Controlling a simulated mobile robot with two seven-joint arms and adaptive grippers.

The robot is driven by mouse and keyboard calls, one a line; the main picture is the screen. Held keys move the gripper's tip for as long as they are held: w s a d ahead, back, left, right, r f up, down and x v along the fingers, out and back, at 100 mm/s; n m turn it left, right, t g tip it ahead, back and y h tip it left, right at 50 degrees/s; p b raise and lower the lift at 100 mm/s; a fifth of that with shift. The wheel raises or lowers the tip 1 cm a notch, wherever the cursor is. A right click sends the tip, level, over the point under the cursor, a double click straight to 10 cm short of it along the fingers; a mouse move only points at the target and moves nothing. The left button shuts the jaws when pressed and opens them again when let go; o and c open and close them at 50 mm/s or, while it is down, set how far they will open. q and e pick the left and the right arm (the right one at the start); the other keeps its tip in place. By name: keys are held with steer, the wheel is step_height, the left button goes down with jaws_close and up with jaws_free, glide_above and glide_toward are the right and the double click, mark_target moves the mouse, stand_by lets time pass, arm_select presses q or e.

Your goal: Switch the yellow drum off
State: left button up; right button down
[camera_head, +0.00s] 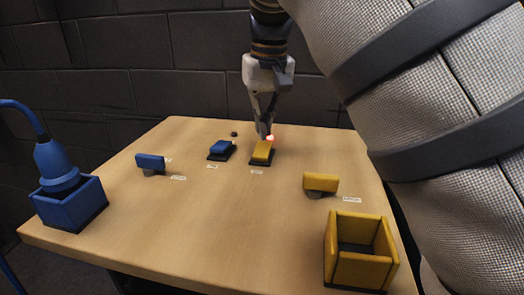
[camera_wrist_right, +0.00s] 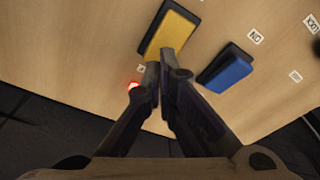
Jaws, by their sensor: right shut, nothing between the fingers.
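A yellow rocker-like block (camera_head: 262,151) on a dark base sits toward the back of the wooden table. It also shows in the right wrist view (camera_wrist_right: 172,30). A small red lamp (camera_head: 270,138) glows behind it and shows beside the fingers in the wrist view (camera_wrist_right: 133,85). My right gripper (camera_head: 264,134) is shut and empty, pointing down at the far end of the yellow block. In the wrist view its fingertips (camera_wrist_right: 165,72) overlap the near edge of the block; I cannot tell whether they touch. My left gripper is out of view.
A blue block (camera_head: 220,149) with a dark lamp (camera_head: 234,134) stands beside the yellow one. A blue knob (camera_head: 150,162) and a yellow knob (camera_head: 320,183) stand nearer. A blue box (camera_head: 85,207) and a yellow open box (camera_head: 360,265) occupy the front corners. The middle front is clear.

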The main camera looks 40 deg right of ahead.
mark_target(264, 144)
steer(key=shift+f, duration=1.2)
stand_by(0.6)
steer(key=shift+r, duration=3.55)
